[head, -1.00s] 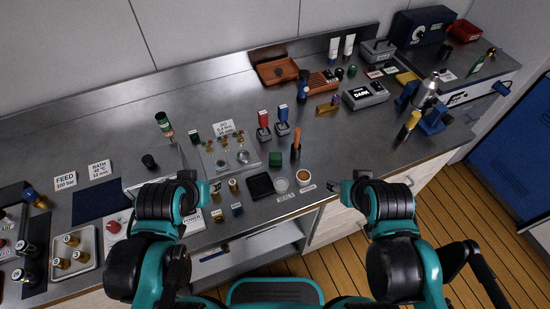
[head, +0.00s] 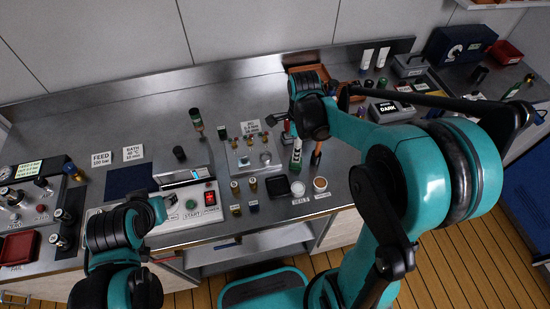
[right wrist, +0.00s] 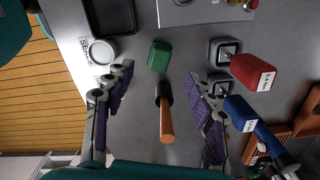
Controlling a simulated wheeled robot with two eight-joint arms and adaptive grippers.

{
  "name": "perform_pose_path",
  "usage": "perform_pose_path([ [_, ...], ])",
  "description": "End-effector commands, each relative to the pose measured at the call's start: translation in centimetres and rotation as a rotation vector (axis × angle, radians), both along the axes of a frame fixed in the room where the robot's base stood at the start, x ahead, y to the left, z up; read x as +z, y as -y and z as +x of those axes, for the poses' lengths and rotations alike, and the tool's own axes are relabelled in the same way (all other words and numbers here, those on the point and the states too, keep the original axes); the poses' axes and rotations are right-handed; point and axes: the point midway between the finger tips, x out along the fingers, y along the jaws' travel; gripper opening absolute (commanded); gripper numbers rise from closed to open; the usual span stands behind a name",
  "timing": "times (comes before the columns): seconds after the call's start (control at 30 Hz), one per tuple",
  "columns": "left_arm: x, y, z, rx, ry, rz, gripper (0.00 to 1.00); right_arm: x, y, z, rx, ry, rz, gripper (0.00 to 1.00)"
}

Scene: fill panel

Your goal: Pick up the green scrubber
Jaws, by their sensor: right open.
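The green scrubber (right wrist: 159,56) is a small dark green block standing on the steel bench.
An orange-handled tool (right wrist: 167,120) with a black end is between my right fingers. A black tray (head: 277,186) and a white dish (head: 298,188) lie near the front edge.

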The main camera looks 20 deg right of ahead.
Motion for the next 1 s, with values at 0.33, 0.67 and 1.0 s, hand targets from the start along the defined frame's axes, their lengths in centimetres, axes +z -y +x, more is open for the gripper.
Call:
perform_pose_path([
  [0.33, -0.8, 0.0, 0.0, 0.0, 0.0, 0.0, 0.4, -3.4, 0.3, 0.3, -0.089, -0.025, 0.003, 0.55],
  [0.67, -2.5, 0.0, 0.0, 0.0, 0.0, 0.0, 0.4, -8.0, 0.9, 0.0, -0.087, -0.024, 0.003, 0.55],
  [1.0, -2.5, 0.0, 0.0, 0.0, 0.0, 0.0, 0.4, -8.4, 0.9, 0.0, -0.086, -0.024, 0.003, 0.47],
])
